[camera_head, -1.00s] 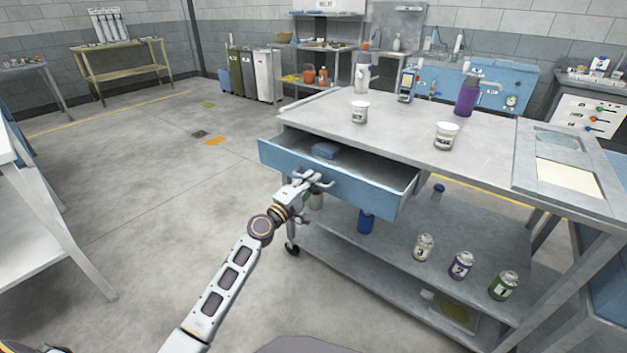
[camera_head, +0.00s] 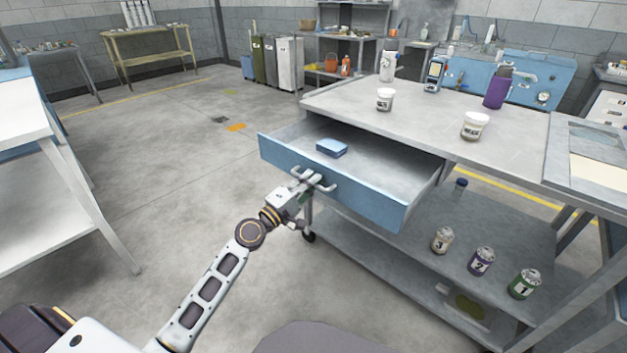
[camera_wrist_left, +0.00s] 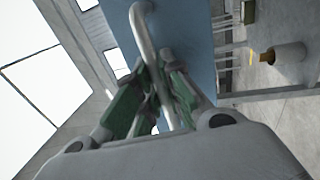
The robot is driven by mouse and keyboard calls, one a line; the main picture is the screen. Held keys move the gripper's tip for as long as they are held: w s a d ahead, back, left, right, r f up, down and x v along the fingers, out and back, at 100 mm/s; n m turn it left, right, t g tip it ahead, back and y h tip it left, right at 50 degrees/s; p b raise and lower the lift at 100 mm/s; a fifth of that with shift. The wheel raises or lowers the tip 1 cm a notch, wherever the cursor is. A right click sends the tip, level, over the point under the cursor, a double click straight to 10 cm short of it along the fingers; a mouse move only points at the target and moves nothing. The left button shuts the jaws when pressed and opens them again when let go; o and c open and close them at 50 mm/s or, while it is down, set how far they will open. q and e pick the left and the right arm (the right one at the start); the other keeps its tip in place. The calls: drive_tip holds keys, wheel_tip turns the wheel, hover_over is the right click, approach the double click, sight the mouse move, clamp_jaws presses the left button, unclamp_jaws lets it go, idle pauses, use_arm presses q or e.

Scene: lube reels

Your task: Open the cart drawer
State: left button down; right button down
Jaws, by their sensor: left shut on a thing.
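The cart (camera_head: 420,117) has a blue-fronted drawer (camera_head: 375,203) that is pulled well out, so its grey inside shows. A blue box-like item (camera_head: 332,148) lies in the drawer near its left end. My left gripper (camera_head: 308,184) is at the drawer front, shut on the light bar handle (camera_head: 326,187). In the left wrist view the handle (camera_wrist_left: 143,35) runs between the green-padded fingers (camera_wrist_left: 153,95), with the blue drawer front behind it. My right gripper is not in view.
White jars (camera_head: 475,126), a purple bottle (camera_head: 497,88) and other containers stand on the cart top. Numbered cans (camera_head: 481,261) stand on its lower shelf. A white table (camera_head: 22,125) is at the left. The floor between is clear.

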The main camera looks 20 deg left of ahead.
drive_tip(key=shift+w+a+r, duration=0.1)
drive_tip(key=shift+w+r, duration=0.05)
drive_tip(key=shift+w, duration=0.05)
use_arm(q)
drive_tip(key=c, duration=1.5)
unclamp_jaws()
drive_tip(key=shift+c, duration=0.2)
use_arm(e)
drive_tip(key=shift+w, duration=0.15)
use_arm(q)
drive_tip(key=v, duration=1.2)
drive_tip(key=shift+s+d, duration=0.1)
